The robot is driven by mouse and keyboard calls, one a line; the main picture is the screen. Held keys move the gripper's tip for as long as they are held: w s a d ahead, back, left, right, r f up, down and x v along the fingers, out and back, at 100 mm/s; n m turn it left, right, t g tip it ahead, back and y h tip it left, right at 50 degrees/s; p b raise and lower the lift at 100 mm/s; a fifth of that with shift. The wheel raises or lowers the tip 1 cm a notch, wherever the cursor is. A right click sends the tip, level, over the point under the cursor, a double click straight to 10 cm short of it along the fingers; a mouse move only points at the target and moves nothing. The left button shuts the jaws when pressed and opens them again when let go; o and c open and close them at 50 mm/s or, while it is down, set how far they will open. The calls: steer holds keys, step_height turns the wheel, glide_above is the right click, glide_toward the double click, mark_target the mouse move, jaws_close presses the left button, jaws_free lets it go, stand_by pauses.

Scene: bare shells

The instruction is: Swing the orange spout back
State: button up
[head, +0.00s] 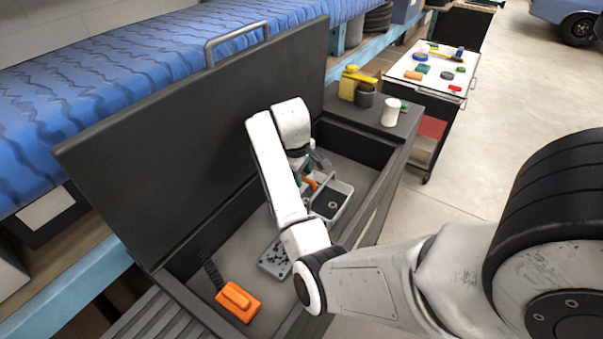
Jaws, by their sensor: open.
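The orange spout (311,183) is a small piece inside the open dark chest, low beside a light grey divided tray (346,186). A bit of green shows just left of it. What the spout is fixed to is mostly hidden by my white arm. My gripper (316,161) reaches down into the chest, just above the spout. Its dark fingers are small and partly hidden behind my wrist. It is open, and I see nothing held. I cannot tell whether a finger touches the spout.
The raised lid (190,105) stands behind my arm. An orange block-shaped tool (238,300) and a grey perforated plate (273,258) lie on the chest floor. A yellow item (357,76) and a white cup (391,112) stand on the chest's far end. A cart (440,88) stands beyond.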

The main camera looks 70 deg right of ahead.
steer(key=shift+c, duration=0.3)
jaws_close()
stand_by(0.4)
